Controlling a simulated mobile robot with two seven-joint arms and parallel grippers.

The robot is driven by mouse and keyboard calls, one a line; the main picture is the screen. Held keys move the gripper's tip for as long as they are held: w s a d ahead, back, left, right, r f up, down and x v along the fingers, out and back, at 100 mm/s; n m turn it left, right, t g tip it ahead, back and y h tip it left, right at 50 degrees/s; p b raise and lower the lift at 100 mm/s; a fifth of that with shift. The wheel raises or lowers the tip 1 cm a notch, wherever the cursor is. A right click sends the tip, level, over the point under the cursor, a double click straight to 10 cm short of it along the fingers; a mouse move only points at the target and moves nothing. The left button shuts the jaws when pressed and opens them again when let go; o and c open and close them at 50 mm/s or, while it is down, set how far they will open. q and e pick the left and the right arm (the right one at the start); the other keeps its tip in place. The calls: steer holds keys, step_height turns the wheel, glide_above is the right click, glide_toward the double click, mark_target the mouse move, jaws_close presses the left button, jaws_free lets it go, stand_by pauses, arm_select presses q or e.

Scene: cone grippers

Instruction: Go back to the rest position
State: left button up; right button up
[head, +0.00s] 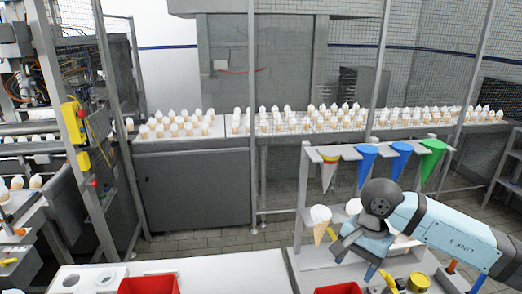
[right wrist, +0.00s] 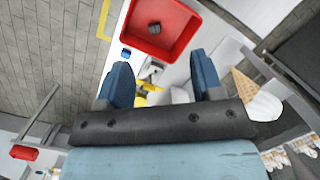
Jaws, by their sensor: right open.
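My right gripper (head: 355,256) reaches in from the right over the near table, pointing down beside the cone rack (head: 303,200). In the right wrist view its blue fingers (right wrist: 163,78) are wide apart with nothing held between them. A white-topped ice cream cone (head: 320,221) stands in the rack just left of the gripper. A cone also shows right of the fingers in the right wrist view (right wrist: 262,105), apart from them. Another white top (head: 353,206) is partly hidden by my arm. My left gripper is not in view.
Coloured paper cones hang on the rack's upper bar, including a green one (head: 433,160). A red bin (head: 149,284) is at the near left; another (head: 338,289) is under the gripper. The red bin in the wrist view (right wrist: 187,48) holds a dark item. Wire fencing stands behind.

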steer(key=s+a+m+t+y, duration=0.1)
steer(key=s+a+m+y, duration=0.3)
steer(key=a+m+y, duration=0.45)
steer(key=s+a+m+y, duration=0.4)
steer(key=a+m+y, duration=0.4)
steer(key=a+y, duration=0.2)
steer(key=w+d+f+m+t+h+p, duration=0.1)
steer(key=d+f+m+t+h, duration=0.35)
steer(key=m+t, duration=0.65)
steer(key=w+d+f+m+t+h, duration=0.1)
steer(key=d+f+m+t+h, duration=0.4)
steer(key=m, duration=1.2)
steer(key=s+d+f+m+g+h, duration=0.2)
steer(key=s+f+m+h, duration=0.2)
steer(key=s+f+m, duration=0.2)
steer(key=s+d+f+m+g+h, duration=0.3)
steer(key=s+f+m, duration=0.4)
steer(key=f+m, duration=0.2)
step_height(320, 180, down, 3)
steer(key=shift+d+r+g+h+p, duration=0.2)
steer(key=shift+g+h+p, duration=0.1)
steer(key=shift+h+p, duration=0.1)
